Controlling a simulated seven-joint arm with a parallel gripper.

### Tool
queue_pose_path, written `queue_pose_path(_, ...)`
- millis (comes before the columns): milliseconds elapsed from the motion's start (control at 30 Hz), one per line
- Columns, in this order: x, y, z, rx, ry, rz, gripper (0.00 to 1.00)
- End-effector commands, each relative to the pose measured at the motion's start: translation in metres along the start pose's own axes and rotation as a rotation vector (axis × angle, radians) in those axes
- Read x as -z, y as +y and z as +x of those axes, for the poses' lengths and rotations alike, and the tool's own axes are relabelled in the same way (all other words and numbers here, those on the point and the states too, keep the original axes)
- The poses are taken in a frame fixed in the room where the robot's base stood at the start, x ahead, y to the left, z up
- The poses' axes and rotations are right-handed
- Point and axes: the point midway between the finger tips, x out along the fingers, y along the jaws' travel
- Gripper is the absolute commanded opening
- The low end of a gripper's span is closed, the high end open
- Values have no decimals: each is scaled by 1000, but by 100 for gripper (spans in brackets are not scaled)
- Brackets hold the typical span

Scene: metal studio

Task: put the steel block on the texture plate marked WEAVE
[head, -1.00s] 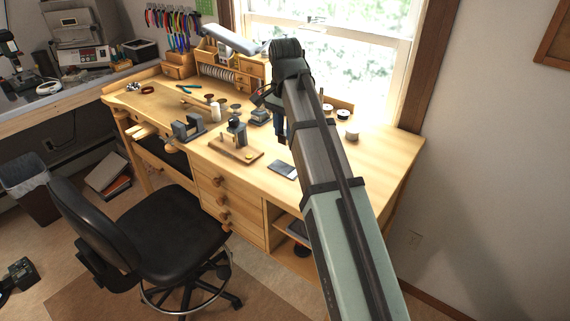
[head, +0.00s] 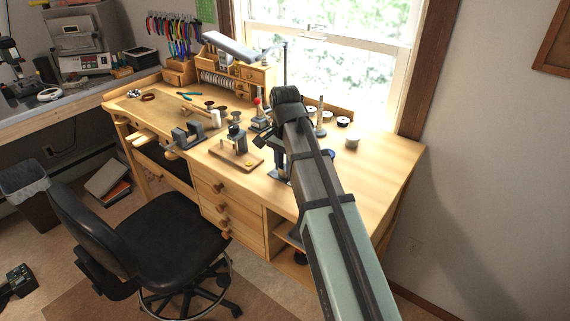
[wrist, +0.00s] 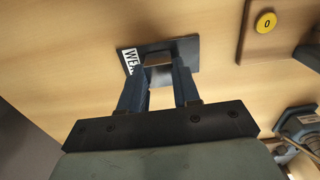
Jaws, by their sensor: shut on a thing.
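The steel block (wrist: 157,59) is a small grey piece between the fingertips of my gripper (wrist: 161,70) in the wrist view. My gripper is shut on it. The dark texture plate (wrist: 187,50) lies flat on the bench behind the block, with a white label (wrist: 130,61) on its left edge that reads "WE" before it is cut off from sight. The block is over the plate; I cannot tell whether it touches it. In the head view my gripper (head: 280,175) points down at the plate (head: 272,174), which my arm partly hides. The block is hidden there.
A wooden board with a yellow disc (wrist: 264,22) and a metal tool lies close on the right in the wrist view; it shows left of my gripper in the head view (head: 240,157). Several small pots and spools stand behind. The bench's right end (head: 380,165) is clear.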

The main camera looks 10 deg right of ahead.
Motion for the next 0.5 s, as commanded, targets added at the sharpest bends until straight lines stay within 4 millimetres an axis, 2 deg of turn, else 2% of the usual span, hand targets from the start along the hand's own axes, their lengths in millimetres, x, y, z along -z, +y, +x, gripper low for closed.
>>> queue_pose_path(267, 0, 0, 3, 0, 0, 0, 0)
queue_pose_path(300, 0, 0, 3, 0, 0, 0, 35)
queue_pose_path(500, 0, 0, 2, 0, 0, 0, 54)
